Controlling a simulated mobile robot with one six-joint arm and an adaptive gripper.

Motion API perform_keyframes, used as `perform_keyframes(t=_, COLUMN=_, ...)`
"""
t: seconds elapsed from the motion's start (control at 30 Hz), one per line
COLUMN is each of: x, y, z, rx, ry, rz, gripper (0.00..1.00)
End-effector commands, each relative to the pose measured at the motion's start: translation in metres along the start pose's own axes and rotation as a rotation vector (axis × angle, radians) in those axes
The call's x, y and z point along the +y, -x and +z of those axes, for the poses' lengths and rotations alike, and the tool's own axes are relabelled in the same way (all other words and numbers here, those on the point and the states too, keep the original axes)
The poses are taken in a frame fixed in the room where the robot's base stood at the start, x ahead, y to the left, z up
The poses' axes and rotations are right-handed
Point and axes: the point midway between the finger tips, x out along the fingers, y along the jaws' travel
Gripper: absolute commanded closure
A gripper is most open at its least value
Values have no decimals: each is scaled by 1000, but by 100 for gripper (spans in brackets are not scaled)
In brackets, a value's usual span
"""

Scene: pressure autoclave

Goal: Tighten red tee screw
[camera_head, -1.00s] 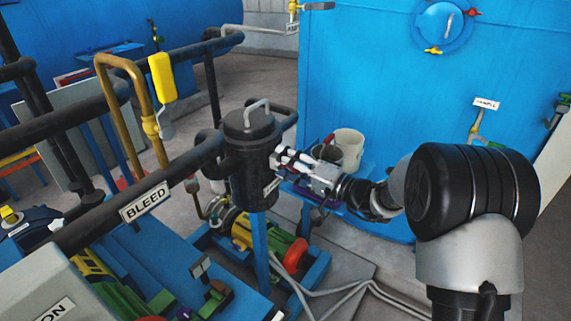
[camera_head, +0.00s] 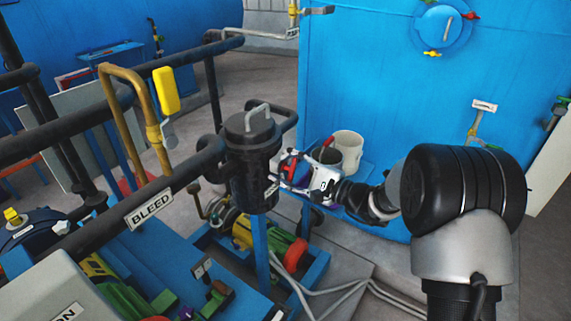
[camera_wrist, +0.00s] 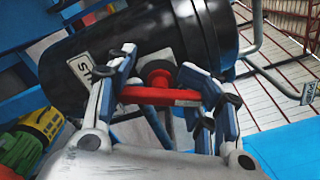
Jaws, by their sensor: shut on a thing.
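The red tee screw (camera_wrist: 158,94) juts from the side of the black cylindrical vessel (camera_wrist: 140,45) in the wrist view. Its red crossbar lies between the fingers of my gripper (camera_wrist: 162,92), which is shut on it. In the head view the black vessel (camera_head: 252,165) stands upright with a grey handle on its lid. My gripper (camera_head: 292,170) is against its right side there. Only a bit of red shows among the fingers in that view, so the screw is mostly hidden.
A white bucket (camera_head: 348,147) stands just behind my gripper. A dark pipe with a BLEED label (camera_head: 150,205) runs left from the vessel. A yellow-brown pipe loop (camera_head: 130,100) rises at left. A large blue tank (camera_head: 400,60) fills the back right.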

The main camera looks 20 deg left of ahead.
Motion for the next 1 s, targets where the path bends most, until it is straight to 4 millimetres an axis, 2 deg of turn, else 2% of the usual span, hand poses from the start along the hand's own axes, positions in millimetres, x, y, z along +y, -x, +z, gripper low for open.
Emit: perform_keyframes(t=1.0, x=1, y=2, z=-1, rx=7, ry=-936, rz=1, gripper=76)
